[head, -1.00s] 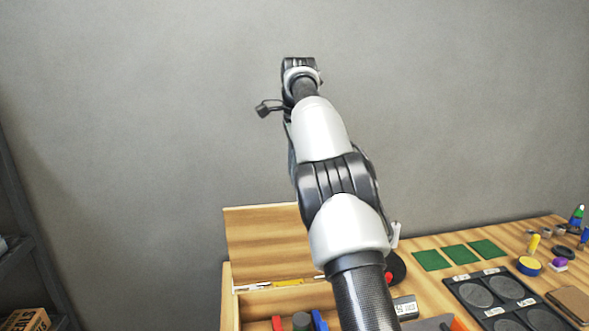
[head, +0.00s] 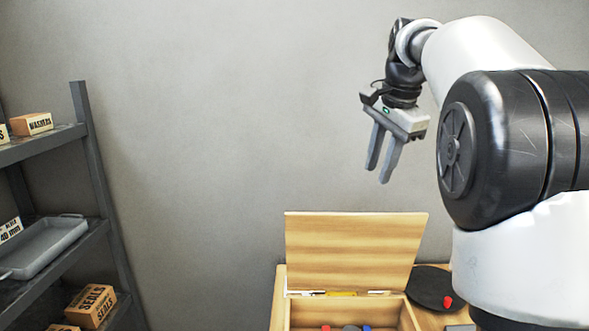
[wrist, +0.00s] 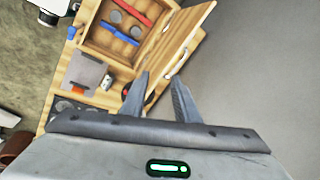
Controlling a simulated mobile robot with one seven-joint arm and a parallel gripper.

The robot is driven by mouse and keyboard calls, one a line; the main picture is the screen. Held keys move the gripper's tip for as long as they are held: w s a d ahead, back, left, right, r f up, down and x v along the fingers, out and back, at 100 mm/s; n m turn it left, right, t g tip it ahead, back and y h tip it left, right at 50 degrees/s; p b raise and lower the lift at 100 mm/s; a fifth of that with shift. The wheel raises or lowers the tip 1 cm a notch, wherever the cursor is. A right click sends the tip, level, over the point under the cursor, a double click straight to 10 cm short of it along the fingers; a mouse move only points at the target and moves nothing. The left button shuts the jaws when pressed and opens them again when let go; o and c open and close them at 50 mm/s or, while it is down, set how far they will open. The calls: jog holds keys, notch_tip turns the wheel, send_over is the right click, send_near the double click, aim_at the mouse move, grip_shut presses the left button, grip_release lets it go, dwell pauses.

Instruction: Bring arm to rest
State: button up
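My gripper (head: 380,176) hangs in the air in the head view, fingers pointing down, above and behind the open wooden box (head: 358,252). Its two fingers are apart with nothing between them. In the wrist view the fingertips (wrist: 159,80) also stand apart and empty, with the box (wrist: 92,42) beyond them. My arm fills the right side of the head view, bent at the elbow, and hides much of the table there.
A grey shelf rack (head: 97,165) stands at the left with labelled cartons and a grey tray (head: 45,246). The wooden box's lid stands up. A black disc (head: 428,284) with a red piece lies right of the box. The wall space between rack and gripper is clear.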

jog(key=s+a+f+n+t, duration=0.15)
jog(key=s+n, duration=0.25)
jog(key=s, duration=0.5)
jog(key=s+a+f+n, duration=0.2)
jog(key=s+n, duration=0.1)
jog(key=s, duration=0.6)
jog(key=s+a+f+n, duration=0.1)
jog(key=s+f+n, duration=0.5)
jog(key=s+f, duration=0.4)
jog(key=shift+s+f+h, duration=0.15)
jog(key=shift+s+h, duration=0.15)
jog(key=shift+s, duration=0.85)
